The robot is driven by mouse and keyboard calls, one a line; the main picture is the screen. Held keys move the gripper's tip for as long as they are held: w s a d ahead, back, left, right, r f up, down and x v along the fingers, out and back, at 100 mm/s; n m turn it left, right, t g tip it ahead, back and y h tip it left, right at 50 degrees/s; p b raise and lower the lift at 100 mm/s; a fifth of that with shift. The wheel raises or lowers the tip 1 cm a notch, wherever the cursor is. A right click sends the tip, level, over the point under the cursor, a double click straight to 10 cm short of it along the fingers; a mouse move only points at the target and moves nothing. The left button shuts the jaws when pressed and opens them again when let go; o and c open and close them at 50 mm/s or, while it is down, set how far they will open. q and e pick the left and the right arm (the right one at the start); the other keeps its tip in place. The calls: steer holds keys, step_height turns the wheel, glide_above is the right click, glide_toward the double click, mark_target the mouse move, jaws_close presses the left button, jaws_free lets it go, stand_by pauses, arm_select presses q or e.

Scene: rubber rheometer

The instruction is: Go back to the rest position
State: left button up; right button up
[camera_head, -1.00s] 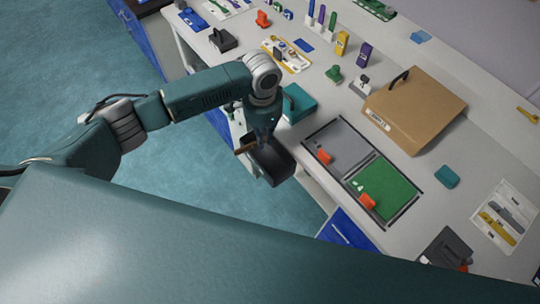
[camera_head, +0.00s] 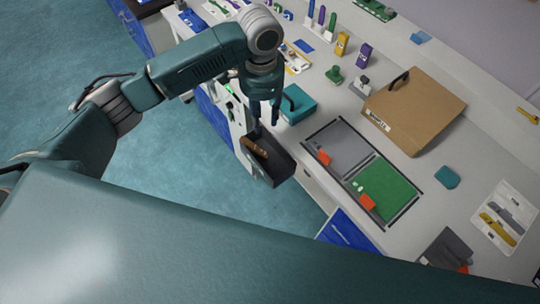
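My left gripper (camera_head: 266,121) points down with its two dark fingers apart and nothing seen between them. It is just above a black open bin (camera_head: 280,166) at the bench's front edge. A brown piece (camera_head: 256,147) lies at the bin's near left part, below the fingers. Whether the fingertips still reach inside the bin's outline or stay clear above it is hard to tell. My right gripper is not in view.
A teal box (camera_head: 298,104) stands close right of the gripper. Grey and green trays (camera_head: 393,189) with orange clips lie further right, with a brown case (camera_head: 415,112) behind. A white unit with a green light (camera_head: 230,91) is left of the gripper. Blue floor is free at left.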

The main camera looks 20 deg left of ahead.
arm_select(q)
steer(key=shift+r, duration=0.85)
steer(key=s+d+f+n+t+h, duration=0.1)
steer(key=s+d+f+h, duration=0.1)
steer(key=s+d+f, duration=0.3)
steer(key=s+d+f+n+t+h, duration=0.1)
steer(key=s+d+f+h, duration=0.2)
steer(key=s, duration=0.4)
steer(key=s+a+f+n+t+y, duration=0.25)
steer(key=s+a+n+y, duration=0.3)
steer(key=s+a, duration=0.8)
step_height(320, 180, down, 32)
steer(key=g+b, duration=0.2)
steer(key=b, duration=0.2)
steer(key=s+a+f+g+b, duration=0.1)
steer(key=s+a+f+b, duration=0.2)
steer(key=s+f, duration=1.4)
steer(key=shift+s+a+f, duration=0.25)
steer(key=shift+a+f, duration=0.15)
steer(key=shift+f, duration=0.1)
